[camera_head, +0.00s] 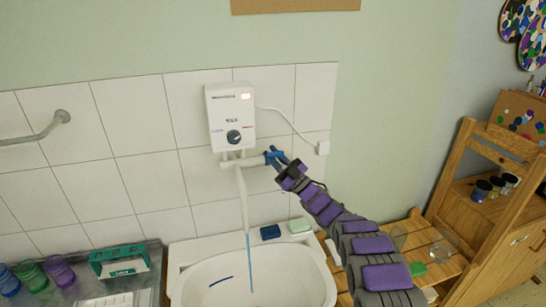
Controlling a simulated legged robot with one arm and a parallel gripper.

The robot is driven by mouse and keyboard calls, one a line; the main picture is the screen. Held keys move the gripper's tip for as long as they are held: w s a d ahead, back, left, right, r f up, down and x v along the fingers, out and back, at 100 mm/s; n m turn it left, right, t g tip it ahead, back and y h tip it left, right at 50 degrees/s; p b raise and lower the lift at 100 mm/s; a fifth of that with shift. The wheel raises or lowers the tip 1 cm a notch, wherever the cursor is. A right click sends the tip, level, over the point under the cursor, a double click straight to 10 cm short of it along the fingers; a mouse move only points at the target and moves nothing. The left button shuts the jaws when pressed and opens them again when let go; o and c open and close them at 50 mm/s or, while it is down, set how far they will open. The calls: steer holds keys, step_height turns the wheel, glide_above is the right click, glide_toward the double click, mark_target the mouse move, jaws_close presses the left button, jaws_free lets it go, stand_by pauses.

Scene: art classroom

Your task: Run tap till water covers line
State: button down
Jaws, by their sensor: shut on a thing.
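A white water heater (230,117) with a dark knob is on the tiled wall. Below it is a white tap (243,195) with a long spout pointing down and a blue handle (271,156) at its right end. My gripper (279,159) is shut on the blue handle, reaching in from the lower right. A thin blue stream of water (250,262) runs from the spout into the white sink (180,262). A short dark blue line (220,281) shows on the sink's inner wall, left of the stream. I cannot make out the water level; the sink's bottom is cut off.
A dark blue sponge (270,232) and a pale green block (299,225) lie on the sink's back rim. Coloured cups (59,271) and a teal box (119,261) stand at left. A wooden shelf (490,200) stands at right, beside a slatted wooden surface (425,243) with glassware.

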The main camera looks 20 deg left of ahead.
steer(key=shift+f, duration=0.2)
steer(key=c, duration=1.3)
jaws_free()
steer(key=shift+o, duration=0.2)
steer(key=shift+r, duration=0.1)
steer(key=shift+d, duration=0.1)
steer(key=p+v, duration=0.1)
steer(key=v, duration=1.6)
steer(key=shift+f+p, duration=0.25)
steer(key=shift+p, duration=0.05)
steer(key=shift+w+d, duration=0.1)
steer(key=shift+w, duration=0.1)
